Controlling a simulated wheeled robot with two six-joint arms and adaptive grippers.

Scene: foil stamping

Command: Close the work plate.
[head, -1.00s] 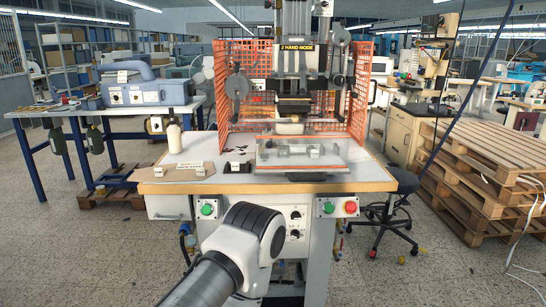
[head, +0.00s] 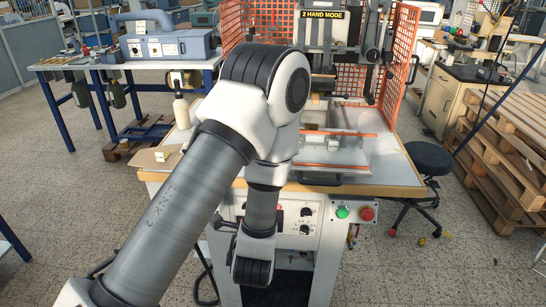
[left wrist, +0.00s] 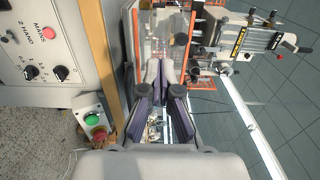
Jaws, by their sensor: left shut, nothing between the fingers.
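The work plate (head: 345,152), a flat pale tray with a clear, orange-edged cover, sits at the front of the stamping press, near the table's front edge. A dark bar (head: 322,181) shows at its front. My left arm covers the plate's left part in the head view. In the left wrist view, the clear panel of the plate (left wrist: 165,22) lies just beyond my left gripper (left wrist: 160,64). The gripper's fingers are together, with nothing between them. Whether the fingertips touch the plate I cannot tell. My right gripper is not in view.
The press has an orange mesh guard (head: 397,60) at its sides. Green (head: 342,212) and red (head: 367,214) buttons are on the front panel. A white bottle (head: 181,112) stands at the table's left. A black stool (head: 428,156) and pallets (head: 495,150) are to the right.

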